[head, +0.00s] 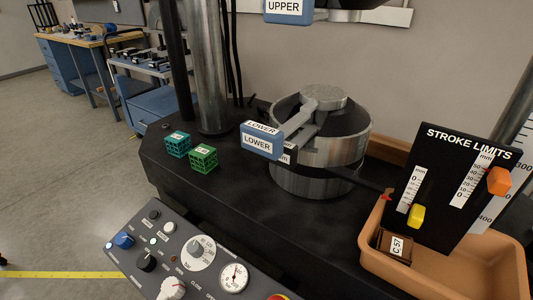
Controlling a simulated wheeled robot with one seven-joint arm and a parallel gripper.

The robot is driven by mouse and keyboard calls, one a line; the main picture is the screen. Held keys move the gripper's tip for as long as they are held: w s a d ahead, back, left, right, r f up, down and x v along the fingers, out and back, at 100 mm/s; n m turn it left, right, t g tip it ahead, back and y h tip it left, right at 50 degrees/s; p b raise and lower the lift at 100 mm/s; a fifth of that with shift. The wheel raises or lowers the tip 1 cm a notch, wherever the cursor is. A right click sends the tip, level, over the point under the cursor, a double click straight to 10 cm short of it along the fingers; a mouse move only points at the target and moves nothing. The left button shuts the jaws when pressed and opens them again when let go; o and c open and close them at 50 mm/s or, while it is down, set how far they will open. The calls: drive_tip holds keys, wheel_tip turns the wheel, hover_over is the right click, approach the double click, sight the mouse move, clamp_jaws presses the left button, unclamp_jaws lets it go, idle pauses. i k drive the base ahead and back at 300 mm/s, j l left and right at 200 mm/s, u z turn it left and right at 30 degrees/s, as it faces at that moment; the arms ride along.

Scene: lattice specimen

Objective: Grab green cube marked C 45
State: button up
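A green lattice cube (204,158) stands on the black machine bed, left of the steel cylinder. It carries a small white label on top, too small to read. A teal lattice cube (178,143) stands close behind it to the left, also with a small white label that I cannot read. My gripper is not in view, so I cannot see its position or whether it holds anything.
A control panel (196,249) with knobs and a gauge is in front. The lower grip (318,165) with its blue LOWER handle (262,140) and a steel column (212,70) stand nearby. An orange tray (477,275) at right holds a brown cube (394,246) marked C 57.

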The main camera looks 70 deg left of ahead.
sight(205, 165)
drive_tip(key=i+u, duration=0.1)
drive_tip(key=u, duration=0.65)
drive_tip(key=i+u, duration=0.1)
drive_tip(key=u, duration=1.15)
